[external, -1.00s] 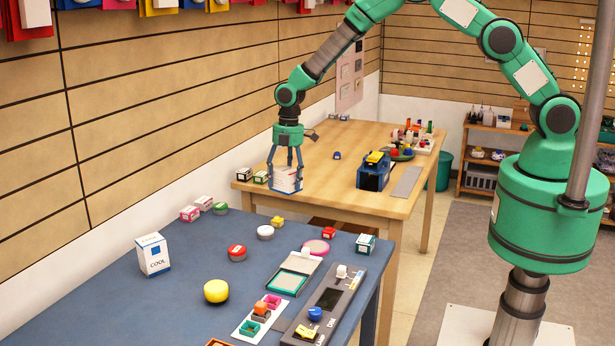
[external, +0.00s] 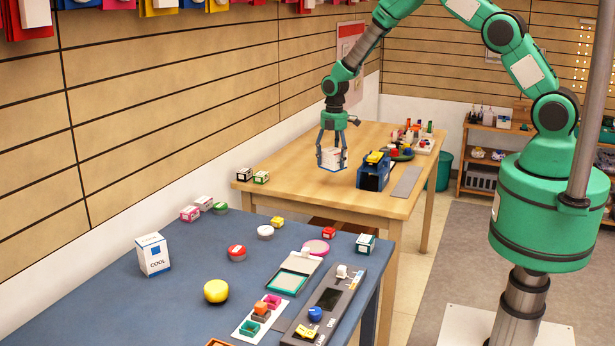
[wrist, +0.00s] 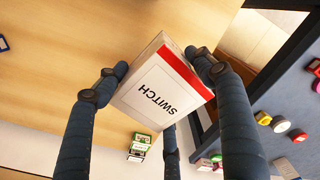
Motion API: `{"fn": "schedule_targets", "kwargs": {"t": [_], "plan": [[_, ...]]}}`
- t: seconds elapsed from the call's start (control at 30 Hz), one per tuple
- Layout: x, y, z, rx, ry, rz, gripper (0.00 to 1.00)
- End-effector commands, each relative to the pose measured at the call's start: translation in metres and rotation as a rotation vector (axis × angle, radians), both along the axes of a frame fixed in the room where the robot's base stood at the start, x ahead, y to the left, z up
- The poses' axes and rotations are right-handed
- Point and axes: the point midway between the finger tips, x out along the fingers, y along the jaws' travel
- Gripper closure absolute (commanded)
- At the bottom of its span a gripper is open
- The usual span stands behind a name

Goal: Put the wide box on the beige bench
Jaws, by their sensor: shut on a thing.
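The wide box (external: 331,158) is white with a red band and reads "SWITCH" in the wrist view (wrist: 158,95). My gripper (external: 331,164) is shut on it, with fingers on opposite sides. The box is over the beige bench (external: 290,154), the light wooden table at the back, left of the blue case. The bench surface also fills much of the wrist view (wrist: 50,75). I cannot tell for certain whether the box's underside touches the bench or hangs just above it.
A blue case (external: 373,172) with a yellow item stands right of the box, close by. Small boxes (external: 252,175) sit at the bench's left corner. The blue table (external: 190,260) in front holds many small items. The bench's middle left is clear.

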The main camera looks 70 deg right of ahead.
Motion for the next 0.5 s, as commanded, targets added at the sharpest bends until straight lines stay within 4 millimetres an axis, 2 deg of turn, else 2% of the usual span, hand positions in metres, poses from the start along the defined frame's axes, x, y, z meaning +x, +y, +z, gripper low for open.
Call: {"fn": "schedule_targets", "kwargs": {"t": [0.2,0.5], "plan": [[0.001,0.0,-0.025,0.0,0.0,0.0,0.6],[0.001,0.001,-0.033,0.0,-0.002,0.0,0.6]]}}
